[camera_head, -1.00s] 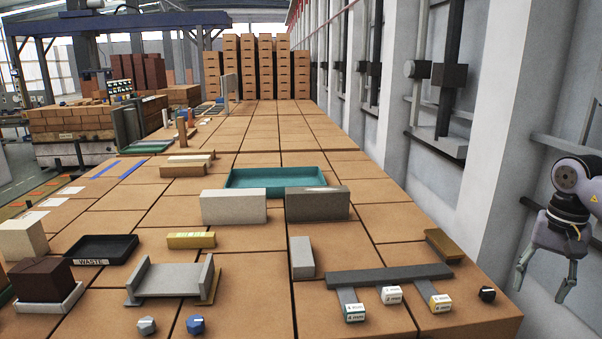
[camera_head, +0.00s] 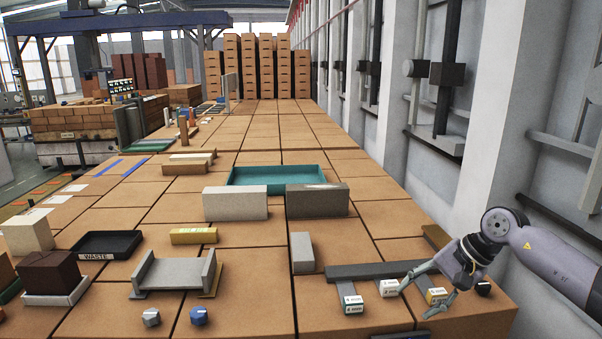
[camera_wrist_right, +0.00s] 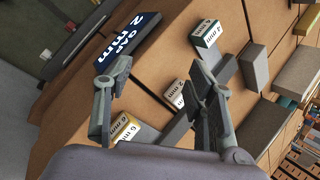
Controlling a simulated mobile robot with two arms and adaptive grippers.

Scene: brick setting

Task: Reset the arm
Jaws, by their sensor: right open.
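My right gripper (camera_head: 413,303) is open above the front right of the brick-topped table (camera_head: 255,318), its fingers slanting down and left. In the right wrist view its two fingers (camera_wrist_right: 155,80) stand apart with nothing between them. Small labelled blocks lie below: a white "2 mm" block (camera_wrist_right: 175,95), a white "4 mm" block (camera_wrist_right: 207,33) and a yellow "6 mm" block (camera_wrist_right: 125,130), partly hidden by a finger. My left gripper is not in view.
A grey bar rack (camera_head: 370,271) lies beside the blocks. A dark "GAP 2 mm" sign (camera_wrist_right: 120,35) is near the edge. A grey wall (camera_head: 545,90) stands right of the table.

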